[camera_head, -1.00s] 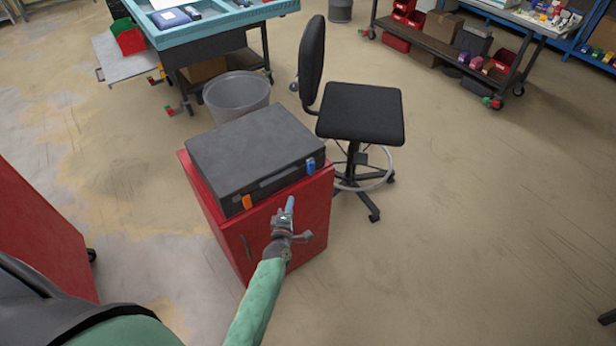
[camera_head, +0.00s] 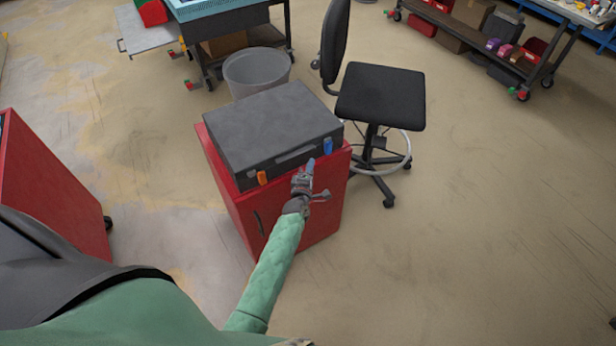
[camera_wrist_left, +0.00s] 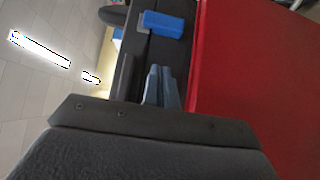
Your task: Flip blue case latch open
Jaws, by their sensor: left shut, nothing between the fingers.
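The dark grey case (camera_head: 270,130) lies closed on top of a red cabinet (camera_head: 300,215). Its front carries a blue latch (camera_head: 328,146) on the right and an orange latch (camera_head: 262,177) on the left. The blue latch also shows in the left wrist view (camera_wrist_left: 164,24), beyond the fingertips. My left gripper (camera_head: 311,163) is in front of the case, a little left of and below the blue latch. In the left wrist view its blue-grey fingers (camera_wrist_left: 161,72) are together and empty, apart from the latch. My right gripper is not in view.
A black swivel chair (camera_head: 380,97) stands just right of the cabinet. A grey bin (camera_head: 257,72) is behind the case, near a blue-topped workbench (camera_head: 205,10). Another red cabinet (camera_head: 50,180) stands at the left. The floor at the right is clear.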

